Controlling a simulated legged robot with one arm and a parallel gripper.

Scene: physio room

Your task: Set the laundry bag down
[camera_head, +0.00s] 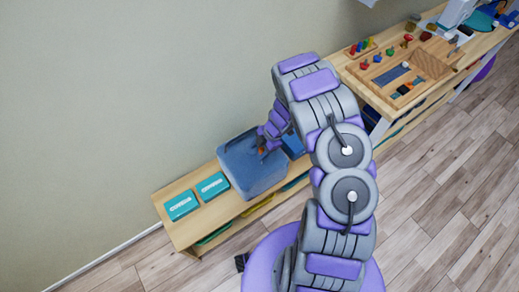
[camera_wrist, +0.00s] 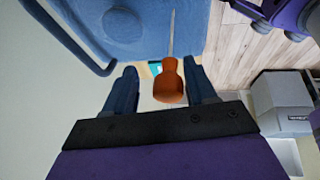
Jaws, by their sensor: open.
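The laundry bag appears to be the blue, soft-edged block (camera_head: 250,170) standing on the low wooden bench against the wall. Its blue surface fills the top left of the wrist view (camera_wrist: 145,25), with a darker blue cord or handle loop along its left edge. My gripper (camera_head: 266,146) is at the bag's upper right side. In the wrist view my gripper's two dark blue fingers (camera_wrist: 160,72) are apart. An orange-handled tool with a thin metal shaft (camera_wrist: 168,82), like a screwdriver, shows between them. I cannot tell whether the fingers touch it or the bag.
A higher table (camera_head: 385,95) with wooden trays and coloured pegs stands to the right. The wood floor (camera_head: 440,200) is clear at right.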

